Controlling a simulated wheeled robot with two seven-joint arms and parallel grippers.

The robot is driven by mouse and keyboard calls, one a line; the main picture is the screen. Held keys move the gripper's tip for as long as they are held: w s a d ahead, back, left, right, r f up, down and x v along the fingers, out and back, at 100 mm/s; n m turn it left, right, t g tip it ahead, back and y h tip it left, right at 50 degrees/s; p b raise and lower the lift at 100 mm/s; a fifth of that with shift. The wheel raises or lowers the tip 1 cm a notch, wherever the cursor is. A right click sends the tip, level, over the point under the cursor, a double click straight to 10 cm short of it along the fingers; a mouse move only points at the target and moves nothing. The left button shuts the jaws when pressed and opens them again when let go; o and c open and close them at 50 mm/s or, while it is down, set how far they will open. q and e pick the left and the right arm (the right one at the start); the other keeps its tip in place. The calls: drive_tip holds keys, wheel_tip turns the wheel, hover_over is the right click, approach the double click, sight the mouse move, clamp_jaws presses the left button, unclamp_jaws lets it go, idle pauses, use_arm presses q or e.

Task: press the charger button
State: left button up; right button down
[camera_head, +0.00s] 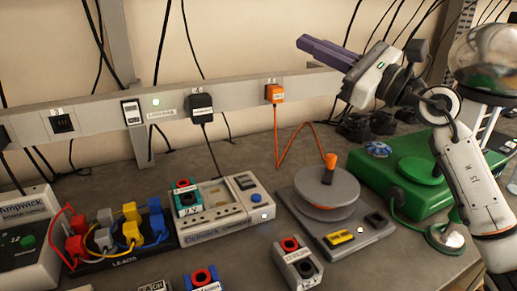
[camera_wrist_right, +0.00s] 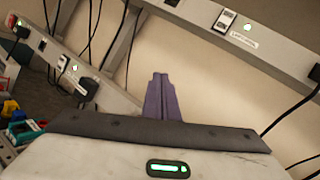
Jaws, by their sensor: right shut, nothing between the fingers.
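The charger (camera_head: 222,222) is a pale grey box on the bench, left of centre in the head view. A teal block with a red ring (camera_head: 186,197) sits in its left bay. My right gripper (camera_head: 304,44) has purple fingers, shut and empty, held high in front of the wall and pointing left, well above and right of the charger. The fingers also show in the right wrist view (camera_wrist_right: 160,82). My left gripper is not in view.
A wall rail (camera_head: 230,97) carries sockets, plugs and a lit switch. A grey turntable device (camera_head: 330,210) with an orange knob stands right of the charger, then a green box (camera_head: 400,165). Coloured leads (camera_head: 115,235) are at left. Loose red-and-grey block (camera_head: 298,262) lies in front.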

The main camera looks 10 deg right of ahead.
drive_tip(key=a+f+n+g, duration=0.5)
drive_tip(key=a+n, duration=0.2)
drive_tip(key=a, duration=0.2)
drive_tip(key=n+g+h+p, duration=0.2)
drive_tip(key=n+g+h, duration=0.1)
drive_tip(key=n+h, duration=0.75)
hover_over(256, 197)
drive_tip(key=s, duration=0.1)
wheel_tip(256, 197, down, 13)
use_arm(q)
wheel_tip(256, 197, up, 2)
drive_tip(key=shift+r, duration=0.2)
use_arm(e)
drive_tip(key=shift+d+f+n, duration=0.1)
drive_tip(key=shift+d+n, duration=0.15)
drive_tip(key=shift+f, duration=0.15)
